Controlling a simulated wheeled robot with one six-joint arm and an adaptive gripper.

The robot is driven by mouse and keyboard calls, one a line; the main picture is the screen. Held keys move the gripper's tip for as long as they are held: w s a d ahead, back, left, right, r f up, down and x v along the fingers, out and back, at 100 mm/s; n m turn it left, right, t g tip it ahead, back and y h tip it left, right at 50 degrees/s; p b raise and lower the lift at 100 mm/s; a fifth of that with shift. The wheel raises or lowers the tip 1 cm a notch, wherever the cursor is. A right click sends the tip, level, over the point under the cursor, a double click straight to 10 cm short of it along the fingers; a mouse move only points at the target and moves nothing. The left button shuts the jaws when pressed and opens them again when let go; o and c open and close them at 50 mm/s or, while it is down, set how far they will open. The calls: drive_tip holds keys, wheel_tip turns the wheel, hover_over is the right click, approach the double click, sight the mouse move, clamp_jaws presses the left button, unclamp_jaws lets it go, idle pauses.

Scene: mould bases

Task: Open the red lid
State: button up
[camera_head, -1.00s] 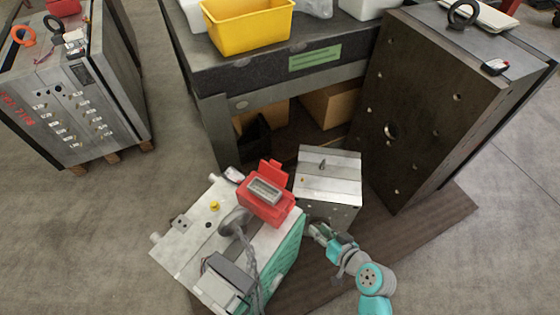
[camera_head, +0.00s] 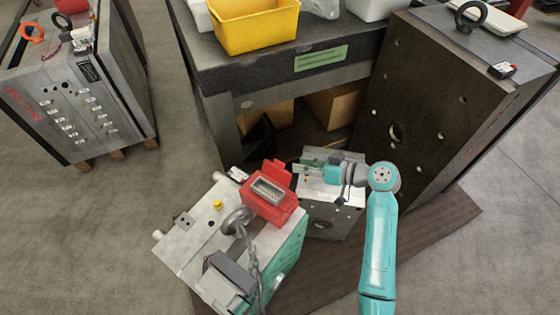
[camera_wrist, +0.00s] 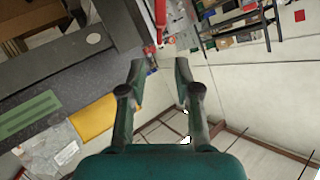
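A red housing (camera_head: 268,203) sits on top of the light metal mould base (camera_head: 185,250). A grey rectangular connector face shows inside its top. A red flap (camera_head: 279,171), seemingly its lid, stands raised at the housing's back edge. My gripper (camera_head: 302,168) is to the right of the flap, apart from it, over the smaller metal block. It points left. In the wrist view my gripper (camera_wrist: 160,66) has its two fingers spread with nothing between them. A red strip at the top of the wrist view cannot be identified for sure.
A smaller metal block (camera_head: 330,205) stands beside the mould base. A large dark mould plate (camera_head: 420,110) stands at right. A table with a yellow bin (camera_head: 255,28) is behind. A cable and grey connector (camera_head: 236,222) are in front of the housing.

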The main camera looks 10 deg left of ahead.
sight(280, 162)
drive_tip(key=x, duration=0.8)
drive_tip(key=shift+a+f, duration=0.1)
drive_tip(key=shift+a, duration=0.1)
clamp_jaws()
